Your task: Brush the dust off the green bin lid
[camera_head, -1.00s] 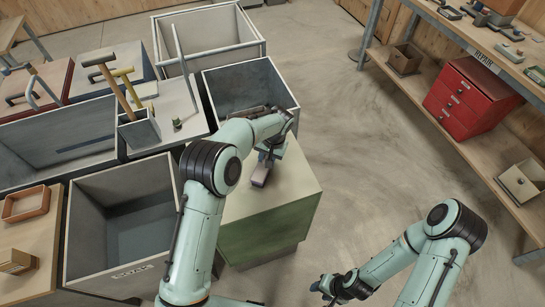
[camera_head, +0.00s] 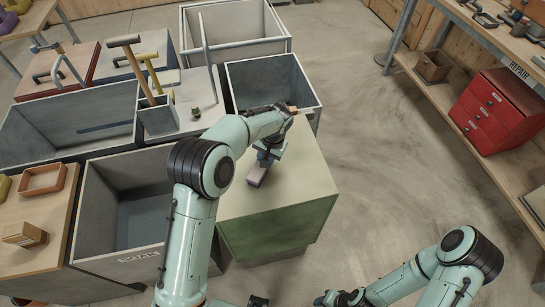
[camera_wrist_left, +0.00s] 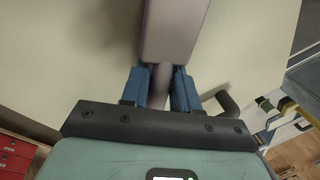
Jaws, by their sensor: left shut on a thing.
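The green bin (camera_head: 275,235) stands in the middle of the head view, and its pale flat lid (camera_head: 300,180) faces up. No separate dust shows clearly on it. My left gripper (camera_head: 268,153) is over the lid, shut on the handle of a brush with a mauve-grey block (camera_head: 257,174). In the left wrist view the blue fingers (camera_wrist_left: 162,88) close around the handle, and the brush block (camera_wrist_left: 172,30) lies ahead over the pale lid. I cannot tell whether its bristles touch the lid. My right gripper (camera_head: 340,298) is at the bottom edge, its fingers unclear.
A grey bin labelled SOAK (camera_head: 95,240) stands open left of the lid. Another open bin (camera_head: 270,75) is behind it. A holder with hammers (camera_head: 158,118) stands at the back left. A shelf with red drawers (camera_head: 490,115) is at right. Floor between is clear.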

